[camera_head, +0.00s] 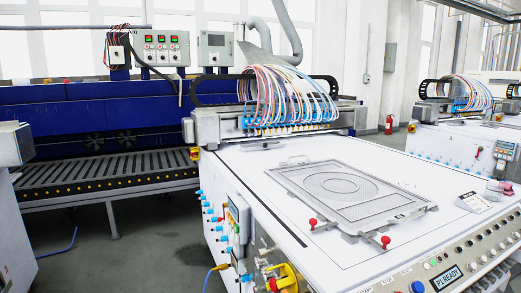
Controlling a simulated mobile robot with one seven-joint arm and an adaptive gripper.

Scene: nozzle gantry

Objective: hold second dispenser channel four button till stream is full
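A nozzle gantry (290,115) with a bundle of coloured hoses spans the back of the near white machine table. A second, similar gantry (468,103) stands at the right on another white machine, with a small keypad panel (503,150) on its side. The near machine has a side keypad panel (238,216) and a front control strip with a display reading "P1 READY" (446,278) and several knobs and buttons. Channel numbers are too small to read, so I cannot tell which button is channel four. No stream shows at the nozzles. My gripper is not in view.
A framed metal mesh screen (345,190) with red-knobbed clamps lies on the white table (420,165). A small grey device (473,203) lies to its right. A slatted conveyor (100,172) is at the left. Open floor (125,250) lies left of the near machine.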

